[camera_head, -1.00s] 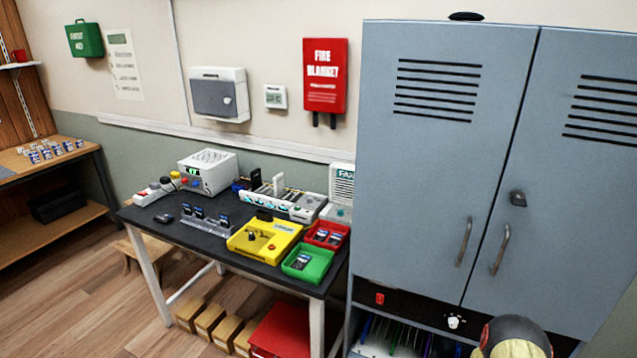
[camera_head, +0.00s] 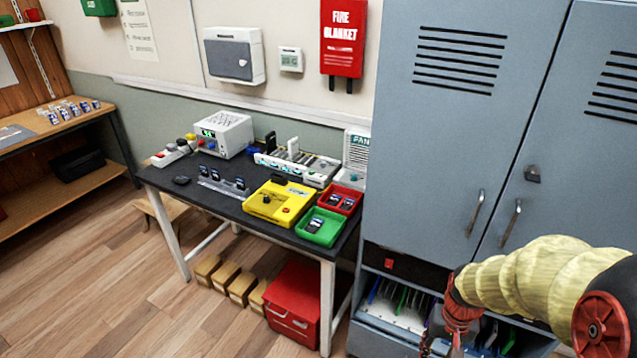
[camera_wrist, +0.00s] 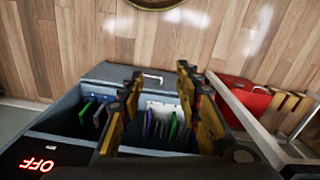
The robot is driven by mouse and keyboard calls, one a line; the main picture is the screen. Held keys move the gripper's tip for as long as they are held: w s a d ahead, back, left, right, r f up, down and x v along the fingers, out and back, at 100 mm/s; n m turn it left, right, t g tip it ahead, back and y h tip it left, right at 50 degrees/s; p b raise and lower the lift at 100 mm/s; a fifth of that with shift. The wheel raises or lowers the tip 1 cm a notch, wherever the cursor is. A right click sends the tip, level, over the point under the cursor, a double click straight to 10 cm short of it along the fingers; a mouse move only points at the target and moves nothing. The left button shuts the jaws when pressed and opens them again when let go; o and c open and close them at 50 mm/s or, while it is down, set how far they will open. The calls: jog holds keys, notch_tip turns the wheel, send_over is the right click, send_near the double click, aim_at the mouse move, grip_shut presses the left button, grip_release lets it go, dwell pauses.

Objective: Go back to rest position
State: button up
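My gripper (camera_wrist: 160,72) shows in the wrist view with its two gold-and-black fingers spread apart and nothing between them. Behind the fingers is the open lower compartment of the grey cabinet (camera_head: 455,140), with thin coloured upright items (camera_wrist: 165,118) in it. In the head view my arm, in a yellowish sleeve, reaches in from the right in front of the cabinet. Its end points down near the compartment, and the fingertips cannot be made out there.
A red box (camera_head: 293,303) and cartons stand beneath. Wooden floor (camera_head: 110,290) at front left is clear.

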jog(key=s+a+r+n+t+p, duration=0.1)
jog(key=a+r, duration=0.3)
jog(key=r, duration=0.5)
jog(key=s+a+r+n+t+p, duration=0.1)
jog(key=s+a+r, duration=0.3)
jog(key=r, duration=0.5)
jog(key=s+a+r+n+t+p, duration=0.1)
jog(key=s+a+r+t, duration=0.1)
jog(key=r, duration=0.8)
jog(key=shift+s+a+n+t+p, duration=0.2)
jog(key=shift+a+n+t+p, duration=0.2)
jog(key=shift+a+t, duration=0.5)
